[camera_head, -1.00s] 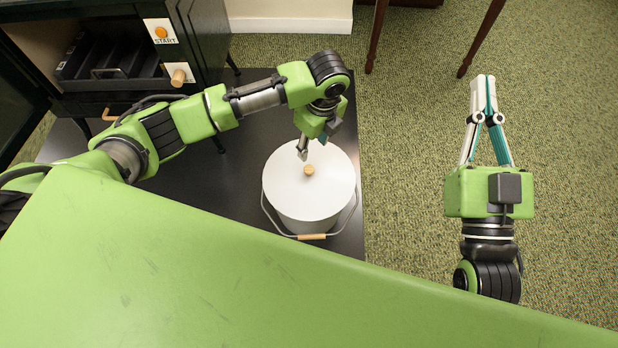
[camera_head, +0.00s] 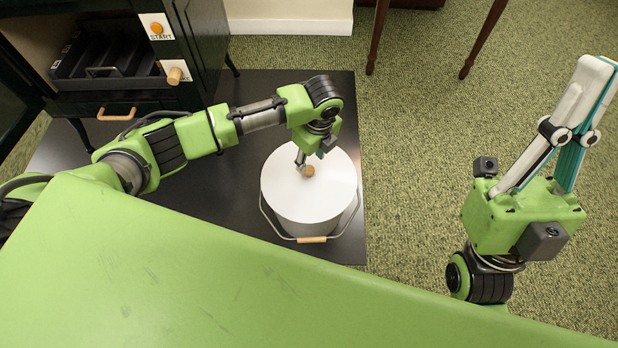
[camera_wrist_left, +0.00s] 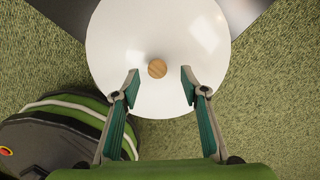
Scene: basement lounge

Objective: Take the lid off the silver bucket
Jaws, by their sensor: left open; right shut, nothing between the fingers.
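The silver bucket (camera_head: 305,226) stands upright on a dark mat, with its white lid (camera_head: 325,190) on top. A round wooden knob (camera_head: 309,171) sits at the lid's middle. The wire handle with a wooden grip (camera_head: 312,240) hangs at the near side. My left gripper (camera_head: 301,160) is above the lid beside the knob. In the left wrist view my left gripper (camera_wrist_left: 160,80) is open, and the knob (camera_wrist_left: 157,69) shows between and slightly beyond its fingertips. My right gripper (camera_head: 597,70) is shut and empty, out over the carpet at right, far from the bucket.
A dark cabinet (camera_head: 205,45) with an open compartment, a black tray (camera_head: 105,60) and a START button (camera_head: 157,28) stands at upper left. Wooden table legs (camera_head: 482,40) are at the back. The dark mat (camera_head: 345,95) and the carpet right of the bucket are clear.

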